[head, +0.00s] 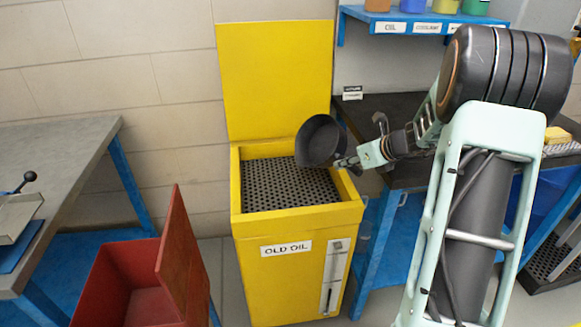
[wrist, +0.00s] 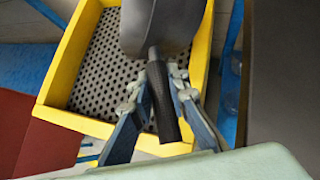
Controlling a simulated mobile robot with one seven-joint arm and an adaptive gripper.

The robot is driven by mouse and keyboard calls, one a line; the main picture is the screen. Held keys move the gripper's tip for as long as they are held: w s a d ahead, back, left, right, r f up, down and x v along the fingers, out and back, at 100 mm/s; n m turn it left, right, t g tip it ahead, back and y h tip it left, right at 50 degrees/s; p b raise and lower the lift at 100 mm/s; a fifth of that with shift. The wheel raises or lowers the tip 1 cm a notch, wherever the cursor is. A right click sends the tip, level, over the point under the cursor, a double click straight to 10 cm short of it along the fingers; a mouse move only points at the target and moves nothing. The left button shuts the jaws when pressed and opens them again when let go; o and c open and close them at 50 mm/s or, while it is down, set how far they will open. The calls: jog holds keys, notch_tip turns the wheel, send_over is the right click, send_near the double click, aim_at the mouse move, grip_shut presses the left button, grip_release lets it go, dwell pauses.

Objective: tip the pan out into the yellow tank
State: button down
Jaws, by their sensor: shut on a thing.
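The yellow tank (head: 290,262) is labelled OLD OIL, and its lid (head: 275,80) stands open at the back. A dark perforated grate (head: 285,188) covers its opening. My gripper (head: 350,163) is shut on the handle of the dark pan (head: 318,141). The pan is tilted on its side above the right back part of the grate, its hollow partly facing the head camera. I see no liquid in it or falling from it. In the wrist view the pan (wrist: 160,25) shows its side, and its black handle (wrist: 162,100) runs between my fingers (wrist: 158,85).
A red bin (head: 125,280) with a raised lid (head: 180,260) stands at the front left. A grey bench (head: 60,160) is at the left. A blue-framed bench (head: 375,230) stands close on the tank's right, under a blue shelf (head: 425,20) with coloured containers.

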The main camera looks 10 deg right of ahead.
jog(key=shift+r, duration=0.1)
jog(key=w+d+r+m+y+p, duration=0.1)
jog(key=d+r+y+p, duration=0.1)
jog(key=p, duration=0.3)
jog(key=w+d+r+m+g+y+p, duration=0.1)
jog(key=d+r+m+y+p, duration=0.1)
jog(key=d+r+p, duration=0.1)
jog(key=w+d+r+m+g+y+p, duration=0.1)
jog(key=d+r+y+p, duration=0.2)
jog(key=p, duration=0.4)
jog(key=shift+w+d+r, duration=0.1)
jog(key=shift+w+r, duration=0.1)
jog(key=shift+r, duration=0.7)
dwell(0.7)
jog(key=shift+d+m+g+y+b, duration=0.15)
jog(key=shift+m+g+y+b, duration=0.15)
jog(key=shift+b, duration=0.3)
jog(key=shift+r, duration=0.15)
dwell(0.3)
